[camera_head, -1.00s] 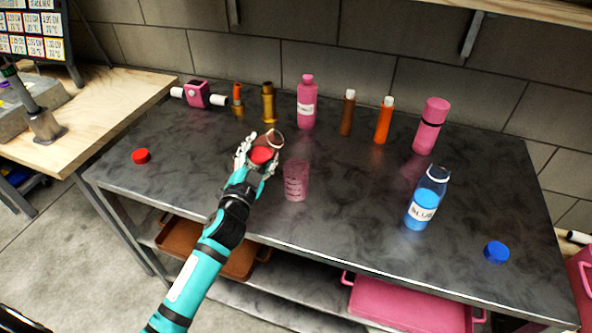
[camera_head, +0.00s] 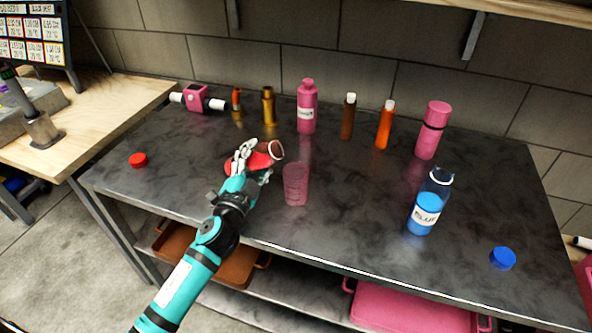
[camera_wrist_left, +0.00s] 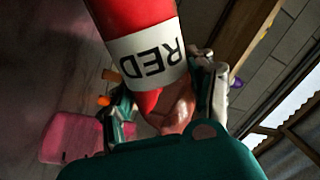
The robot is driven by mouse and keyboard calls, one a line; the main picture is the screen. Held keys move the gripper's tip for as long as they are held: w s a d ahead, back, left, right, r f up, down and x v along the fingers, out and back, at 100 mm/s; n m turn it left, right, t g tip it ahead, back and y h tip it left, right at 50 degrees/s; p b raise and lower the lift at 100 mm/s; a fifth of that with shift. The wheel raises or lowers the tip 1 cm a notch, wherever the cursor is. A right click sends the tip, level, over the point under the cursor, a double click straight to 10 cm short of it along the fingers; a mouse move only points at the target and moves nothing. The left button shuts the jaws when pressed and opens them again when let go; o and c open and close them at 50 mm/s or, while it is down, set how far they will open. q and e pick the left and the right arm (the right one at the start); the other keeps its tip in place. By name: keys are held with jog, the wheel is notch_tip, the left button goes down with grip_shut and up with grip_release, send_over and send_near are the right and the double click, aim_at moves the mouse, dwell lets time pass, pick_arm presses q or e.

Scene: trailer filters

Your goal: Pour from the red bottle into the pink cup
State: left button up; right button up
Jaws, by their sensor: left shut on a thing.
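My left gripper (camera_head: 248,161) is shut on the red bottle (camera_head: 262,158), holding it above the table. The bottle is tilted strongly, its open mouth toward the right, above and just left of the pink cup (camera_head: 295,186). The left wrist view shows the bottle's red contents and its white "RED" label (camera_wrist_left: 148,55) between the fingers (camera_wrist_left: 165,100). The translucent pink cup stands upright on the dark table. No stream from the bottle is visible. My right gripper is out of view.
An open blue bottle (camera_head: 428,203) stands right, near a blue cap (camera_head: 502,258). A red cap (camera_head: 138,160) lies left. The table (camera_head: 350,225) is clear around the cup.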

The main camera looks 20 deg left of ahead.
pick_arm(q)
jog(key=shift+f, duration=0.1)
dwell(0.6)
jog(key=shift+a+r+m, duration=0.25)
jog(key=shift+r+m, duration=0.35)
jog(key=shift+m, duration=0.6)
dwell(1.3)
jog(key=shift+a+f+m+h, duration=0.15)
jog(key=shift+m+h, duration=0.35)
jog(key=shift+m, duration=0.5)
dwell(1.5)
jog(key=shift+d+r+m+p, duration=0.35)
jog(key=shift+r+m+p, duration=0.3)
jog(key=shift+m, duration=0.35)
dwell(1.3)
